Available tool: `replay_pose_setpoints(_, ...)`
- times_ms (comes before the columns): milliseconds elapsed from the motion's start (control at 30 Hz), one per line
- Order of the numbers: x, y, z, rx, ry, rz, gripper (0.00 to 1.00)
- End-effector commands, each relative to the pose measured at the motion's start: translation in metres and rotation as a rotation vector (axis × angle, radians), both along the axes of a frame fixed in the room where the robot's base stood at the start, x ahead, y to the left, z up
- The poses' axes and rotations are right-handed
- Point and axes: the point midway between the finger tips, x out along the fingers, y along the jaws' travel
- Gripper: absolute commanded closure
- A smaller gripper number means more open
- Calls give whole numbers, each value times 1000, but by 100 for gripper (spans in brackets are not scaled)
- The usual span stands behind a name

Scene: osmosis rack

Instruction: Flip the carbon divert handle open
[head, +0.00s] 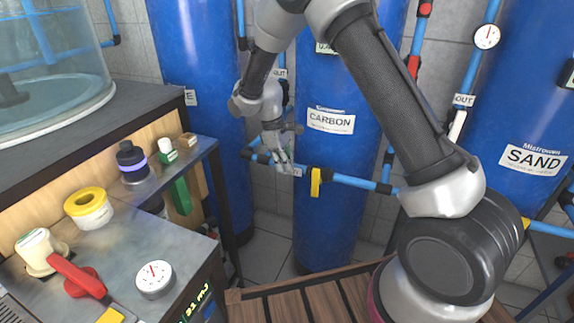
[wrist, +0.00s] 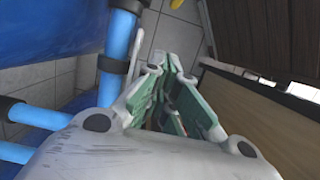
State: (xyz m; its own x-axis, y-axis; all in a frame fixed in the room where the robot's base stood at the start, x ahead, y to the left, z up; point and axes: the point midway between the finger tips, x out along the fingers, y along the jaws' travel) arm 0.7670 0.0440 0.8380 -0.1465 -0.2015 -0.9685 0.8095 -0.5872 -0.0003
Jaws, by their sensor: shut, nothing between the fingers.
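The blue tank labelled CARBON (head: 331,122) stands at the middle back in the head view. A yellow handle (head: 316,183) hangs down from the blue pipe in front of it. A small yellow piece (wrist: 176,4) shows at the top edge of the wrist view. I cannot tell for sure which handle is the divert one. My gripper (head: 283,164) is shut and empty, pointing down by the pipe, left of the yellow handle and apart from it. Its fingers (wrist: 172,70) also show in the wrist view, close to a blue pipe (wrist: 118,45); contact cannot be told.
A bench (head: 120,245) at the left holds a yellow-rimmed roll (head: 88,207), a round gauge (head: 155,279) and a red-handled tool (head: 78,276). The SAND tank (head: 530,110) stands at the right. A wooden slatted surface (head: 300,301) lies in front. Blue pipes run between the tanks.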

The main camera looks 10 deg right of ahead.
Motion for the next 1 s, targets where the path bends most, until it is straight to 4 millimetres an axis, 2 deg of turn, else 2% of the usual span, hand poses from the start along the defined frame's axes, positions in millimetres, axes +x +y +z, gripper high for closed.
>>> replay_pose_setpoints(100,-5,-6,-27,-2,5,-1,100)
replay_pose_setpoints(300,-11,-15,-67,-1,3,-1,100)
replay_pose_setpoints(400,-21,-29,-63,-1,1,-3,100)
replay_pose_setpoints(600,-31,-44,-63,-1,0,-2,100)
replay_pose_setpoints(1000,-33,-46,-63,-2,1,-1,100)
